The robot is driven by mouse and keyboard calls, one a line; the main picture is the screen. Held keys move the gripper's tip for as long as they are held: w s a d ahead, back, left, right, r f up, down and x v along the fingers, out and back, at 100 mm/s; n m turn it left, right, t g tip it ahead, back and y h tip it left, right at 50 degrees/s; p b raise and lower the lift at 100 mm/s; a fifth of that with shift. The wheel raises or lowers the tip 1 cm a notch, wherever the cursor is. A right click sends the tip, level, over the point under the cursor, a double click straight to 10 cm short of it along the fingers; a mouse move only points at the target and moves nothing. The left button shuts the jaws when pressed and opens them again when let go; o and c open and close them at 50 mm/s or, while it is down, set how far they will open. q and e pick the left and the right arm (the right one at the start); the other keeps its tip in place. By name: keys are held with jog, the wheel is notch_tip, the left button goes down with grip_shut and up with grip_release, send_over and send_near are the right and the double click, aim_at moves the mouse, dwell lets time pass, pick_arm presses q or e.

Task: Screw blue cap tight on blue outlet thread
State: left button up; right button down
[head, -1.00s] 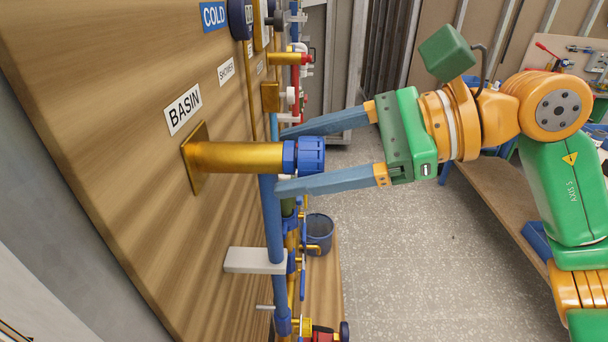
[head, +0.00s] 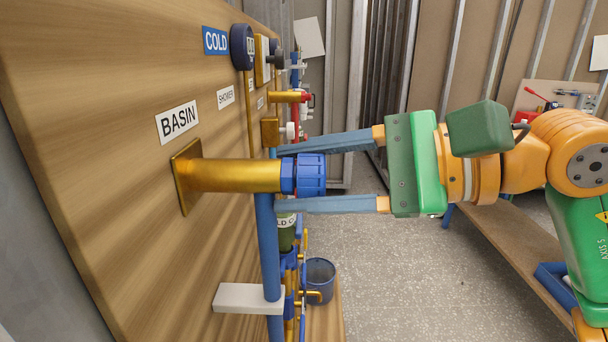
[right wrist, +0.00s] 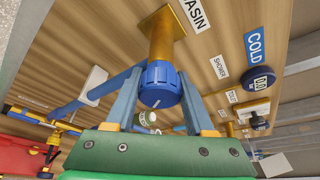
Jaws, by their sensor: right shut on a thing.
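The ribbed blue cap (head: 311,175) sits at the end of the brass basin outlet (head: 235,176), against a blue collar (head: 288,175) at the outlet's mouth. No thread shows between cap and collar. My right gripper (head: 282,178) is shut on the cap, one finger above and one below in the head view. In the right wrist view the cap (right wrist: 160,86) lies between the two blue-grey fingers, its round end facing the palm. How tight the cap is cannot be told. My left gripper is not in view.
The wooden panel (head: 110,120) carries the BASIN label (head: 178,122) and COLD label (head: 216,41). A blue pipe (head: 267,240) runs vertically close behind the outlet, through a white bracket (head: 247,298). A bucket (head: 319,275) stands below. Open floor (head: 400,265) lies to the right.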

jog(key=shift+r+m+p, duration=0.25)
jog(key=shift+m+p, duration=0.05)
jog(key=shift+p, duration=0.15)
jog(key=shift+m+g+p, duration=0.5)
jog(key=shift+m+p, duration=0.2)
jog(key=shift+p, duration=0.15)
jog(key=shift+m+p, duration=0.3)
jog(key=shift+f, duration=0.1)
jog(key=shift+r+g+h+p, duration=0.2)
jog(key=shift+g+h+p, duration=0.1)
jog(key=shift+p, duration=0.1)
jog(key=shift+m+g+p, duration=0.5)
jog(key=shift+m+p, duration=0.5)
jog(key=shift+p, duration=0.05)
jog(key=shift+f, duration=0.15)
